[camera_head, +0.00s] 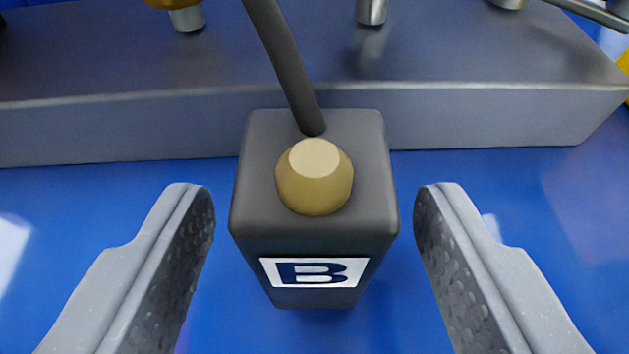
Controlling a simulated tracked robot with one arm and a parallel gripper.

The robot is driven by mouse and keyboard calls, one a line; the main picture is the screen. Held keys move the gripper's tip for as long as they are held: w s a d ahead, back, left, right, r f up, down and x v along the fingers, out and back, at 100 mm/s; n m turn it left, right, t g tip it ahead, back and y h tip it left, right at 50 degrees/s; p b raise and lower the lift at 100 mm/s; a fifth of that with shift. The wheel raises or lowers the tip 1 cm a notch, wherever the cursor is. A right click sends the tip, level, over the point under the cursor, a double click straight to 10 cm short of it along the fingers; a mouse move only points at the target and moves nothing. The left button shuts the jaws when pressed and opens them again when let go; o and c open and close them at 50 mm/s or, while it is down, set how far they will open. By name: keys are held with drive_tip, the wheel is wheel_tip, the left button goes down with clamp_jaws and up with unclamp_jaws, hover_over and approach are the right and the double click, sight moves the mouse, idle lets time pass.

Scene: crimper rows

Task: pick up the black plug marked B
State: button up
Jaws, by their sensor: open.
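The black plug marked B (313,230) is a dark grey-black block, upright in the middle of the camera head view. A white label with a dark B is on its near face. A tan knob (314,178) sits on its top, and a dark cable (285,62) runs from the top up and back. My gripper (314,215) is open, with one grey finger to the left of the plug and one to the right. Clear gaps show between both fingers and the plug, and nothing is held.
A long grey bar (480,100) lies just behind the plug, with several metal posts on it. A gold part (170,3) is at the top left. A yellow thing (624,65) shows at the right edge. The blue surface (95,200) around the plug is clear.

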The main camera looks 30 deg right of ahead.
sight(314, 185)
drive_tip(key=shift+p+x, duration=0.3)
drive_tip(key=shift+x, duration=1.75)
drive_tip(key=shift+f, duration=0.1)
drive_tip(key=c, duration=1.1)
